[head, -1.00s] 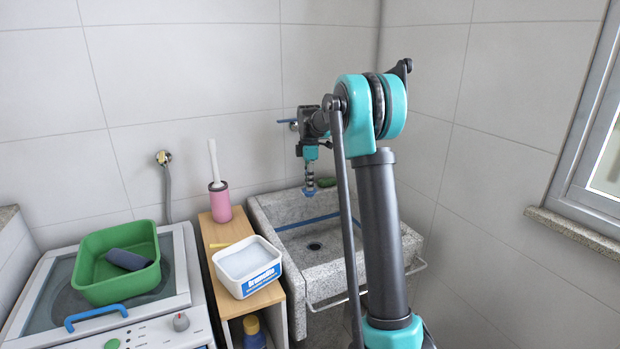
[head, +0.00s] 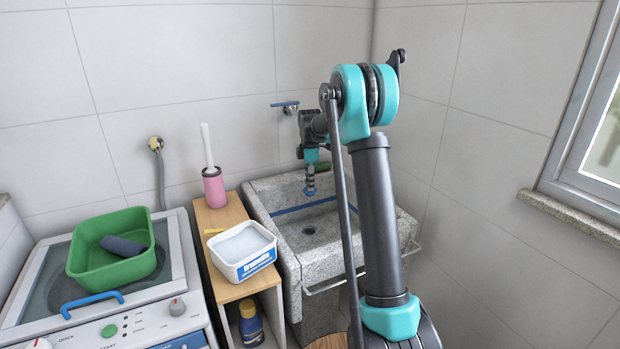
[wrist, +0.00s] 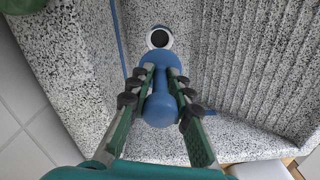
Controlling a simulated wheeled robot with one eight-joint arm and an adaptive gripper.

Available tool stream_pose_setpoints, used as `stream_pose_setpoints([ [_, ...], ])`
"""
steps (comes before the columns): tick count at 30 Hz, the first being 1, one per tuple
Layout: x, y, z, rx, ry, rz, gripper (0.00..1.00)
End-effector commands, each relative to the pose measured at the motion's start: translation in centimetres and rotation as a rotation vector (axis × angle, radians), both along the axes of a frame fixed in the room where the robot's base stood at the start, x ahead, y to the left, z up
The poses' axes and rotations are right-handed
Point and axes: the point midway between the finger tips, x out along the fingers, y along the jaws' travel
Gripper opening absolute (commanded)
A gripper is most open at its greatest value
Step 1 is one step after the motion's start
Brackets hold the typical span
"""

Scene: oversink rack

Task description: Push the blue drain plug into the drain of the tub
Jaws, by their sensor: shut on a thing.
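The tub (head: 272,222) is a speckled grey stone sink in the corner, with a blue line around its inner walls. Its drain (head: 309,231) is a small dark round spot on the floor. My gripper (head: 310,187) hangs over the tub, fingers down. In the wrist view my gripper (wrist: 160,92) is shut on the blue drain plug (wrist: 159,110), with a finger on each side of it. Just past the plug, a dark round opening with a pale ring and blue edge (wrist: 159,38) shows, apparently the drain. The plug's underside is hidden.
A wooden shelf (head: 213,222) left of the tub holds a white box (head: 243,250) and a pink brush holder (head: 213,187). A green basin (head: 113,265) sits on the washing machine. A tap (head: 285,105) is on the wall behind my gripper.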

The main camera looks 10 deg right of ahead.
Motion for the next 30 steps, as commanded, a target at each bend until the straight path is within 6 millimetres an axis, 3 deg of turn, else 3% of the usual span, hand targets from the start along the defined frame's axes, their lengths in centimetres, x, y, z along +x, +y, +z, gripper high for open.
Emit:
stream_pose_setpoints([
  [30, 0.0, 0.0, -9.2, 0.000, 0.000, 0.000, 0.00],
])
